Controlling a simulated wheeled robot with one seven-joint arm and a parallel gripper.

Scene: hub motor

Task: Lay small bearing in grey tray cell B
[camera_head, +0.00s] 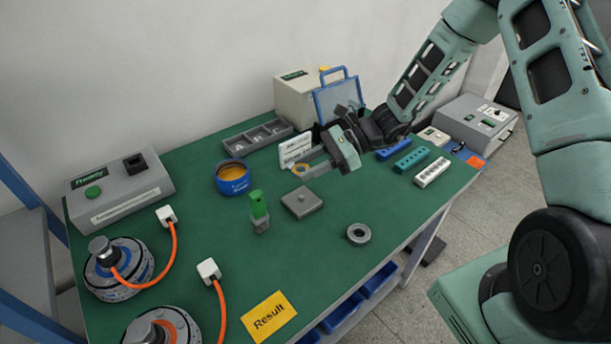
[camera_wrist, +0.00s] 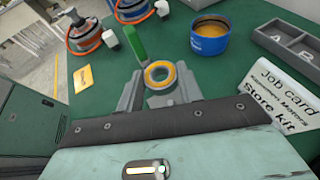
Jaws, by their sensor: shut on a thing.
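My gripper (camera_head: 304,170) is shut on the small bearing (camera_head: 297,168), a ring with an orange-yellow face, held above the green table. In the wrist view the bearing (camera_wrist: 149,77) sits between both fingers of my gripper (camera_wrist: 160,82), its face towards the camera. The grey tray (camera_head: 265,146) lies at the back of the table, left of and behind my gripper, with cells in a row. In the wrist view the tray (camera_wrist: 262,41) is cut off at the upper right, with labels A and B showing. The visible cells look empty.
A white job card (camera_head: 295,150) stands between my gripper and the tray. A larger grey ring (camera_head: 358,233) lies in front. A beige box (camera_head: 297,100) stands behind.

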